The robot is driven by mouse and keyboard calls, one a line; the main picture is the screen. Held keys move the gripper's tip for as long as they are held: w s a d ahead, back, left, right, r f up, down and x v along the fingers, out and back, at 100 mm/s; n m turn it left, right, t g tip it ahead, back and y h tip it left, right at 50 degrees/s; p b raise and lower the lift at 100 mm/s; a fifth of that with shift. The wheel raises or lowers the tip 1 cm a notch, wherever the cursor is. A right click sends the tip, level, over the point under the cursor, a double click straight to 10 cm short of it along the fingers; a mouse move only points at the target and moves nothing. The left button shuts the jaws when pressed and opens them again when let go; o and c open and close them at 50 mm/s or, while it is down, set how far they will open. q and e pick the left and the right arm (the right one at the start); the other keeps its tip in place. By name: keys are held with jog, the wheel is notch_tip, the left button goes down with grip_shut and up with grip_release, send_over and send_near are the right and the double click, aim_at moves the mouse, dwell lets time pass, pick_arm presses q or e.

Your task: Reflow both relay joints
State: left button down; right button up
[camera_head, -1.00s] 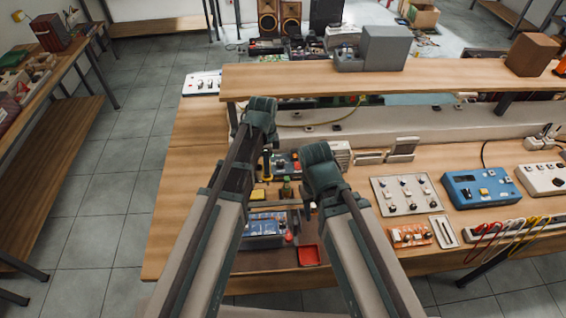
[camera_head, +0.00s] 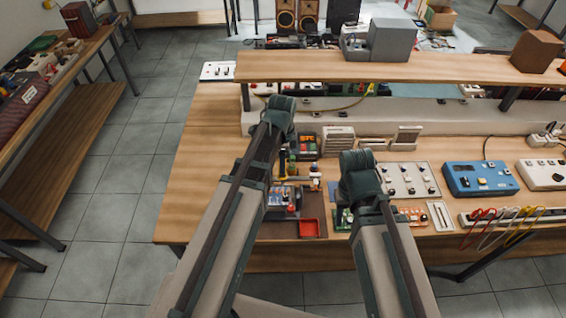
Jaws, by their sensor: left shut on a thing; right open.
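My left gripper (camera_head: 281,150) is over the left part of the bench, above the small tools and parts. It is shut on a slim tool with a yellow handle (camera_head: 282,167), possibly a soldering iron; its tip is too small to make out. My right gripper (camera_head: 346,204) is open, its fingers mostly hidden behind its wrist. It is above a small green circuit board (camera_head: 343,218), which the arm partly covers. An orange board (camera_head: 412,216) with small parts lies to its right. I cannot tell which board carries the relay joints.
A grey panel (camera_head: 408,180) with knobs and a blue instrument (camera_head: 479,179) stand right. A raised shelf (camera_head: 440,70) crosses behind. Bare bench (camera_head: 195,170) is at the left.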

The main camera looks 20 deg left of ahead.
pick_arm(q)
jog(key=shift+f+b, duration=1.65)
jog(key=shift+f, duration=0.3)
jog(key=shift+f+b, duration=0.4)
jog(key=shift+b, duration=0.05)
dwell(1.3)
jog(key=shift+r, duration=0.15)
dwell(1.3)
notch_tip(320, 180, up, 4)
jog(key=p, duration=0.4)
jog(key=shift+r+p, duration=0.2)
jog(key=shift+p, duration=0.15)
jog(key=shift+f, duration=0.1)
jog(key=shift+w+d+f+b, duration=0.1)
jog(key=shift+d+f+b, duration=0.1)
jog(key=shift+f+b, duration=0.3)
jog(key=shift+w+d+f+b, duration=0.1)
jog(key=shift+d+f+b, duration=0.1)
jog(key=shift+f+b, duration=0.25)
jog(key=shift+w+d+f+b, duration=0.1)
jog(key=shift+d+f+b, duration=0.55)
jog(key=shift+f+b, duration=0.25)
